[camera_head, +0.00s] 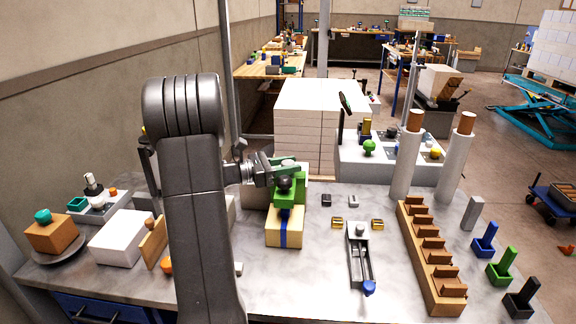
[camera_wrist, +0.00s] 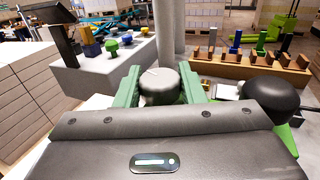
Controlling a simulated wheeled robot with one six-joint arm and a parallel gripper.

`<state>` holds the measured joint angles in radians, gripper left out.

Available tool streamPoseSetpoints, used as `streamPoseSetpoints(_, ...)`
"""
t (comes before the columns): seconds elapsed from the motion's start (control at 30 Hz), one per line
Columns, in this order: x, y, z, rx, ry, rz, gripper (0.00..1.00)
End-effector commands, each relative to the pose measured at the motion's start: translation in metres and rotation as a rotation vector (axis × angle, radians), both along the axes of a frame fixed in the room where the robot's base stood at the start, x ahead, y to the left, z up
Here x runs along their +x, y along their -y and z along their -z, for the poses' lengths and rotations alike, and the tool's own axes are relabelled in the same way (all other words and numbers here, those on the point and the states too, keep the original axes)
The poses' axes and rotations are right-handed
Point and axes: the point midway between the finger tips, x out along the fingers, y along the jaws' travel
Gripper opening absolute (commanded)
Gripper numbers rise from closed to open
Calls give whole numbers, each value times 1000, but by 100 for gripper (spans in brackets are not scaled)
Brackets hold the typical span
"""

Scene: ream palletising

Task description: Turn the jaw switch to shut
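A round grey knob (camera_wrist: 160,86) with a pale line on its top shows in the wrist view and looks like the jaw switch. My gripper's green fingers (camera_wrist: 160,90) stand on both sides of it, and the knob fills the gap between them. In the head view my gripper (camera_head: 287,168) is over a green device (camera_head: 291,196) with a black ball knob (camera_head: 284,183). The ball (camera_wrist: 270,94) also shows at right in the wrist view. The green device sits on a cream block (camera_head: 283,226) with a blue strap. The grey knob is hidden in the head view.
A stack of white reams (camera_head: 318,115) stands behind my gripper. A white box with coloured knobs (camera_head: 388,163) and two pale posts (camera_head: 408,160) stand to its right. A stepped wooden rack (camera_head: 428,262) and a grey slide fixture (camera_head: 358,258) lie at the front right.

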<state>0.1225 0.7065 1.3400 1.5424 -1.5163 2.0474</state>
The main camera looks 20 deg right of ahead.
Motion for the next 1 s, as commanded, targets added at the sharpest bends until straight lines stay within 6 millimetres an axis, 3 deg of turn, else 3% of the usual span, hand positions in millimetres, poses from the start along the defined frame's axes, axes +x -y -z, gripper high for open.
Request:
streamPoseSetpoints(0.37, 0, 0, 3, 1, 2, 33, 13)
streamPoseSetpoints(1.0, 0, 0, 2, 1, 1, 352, 13)
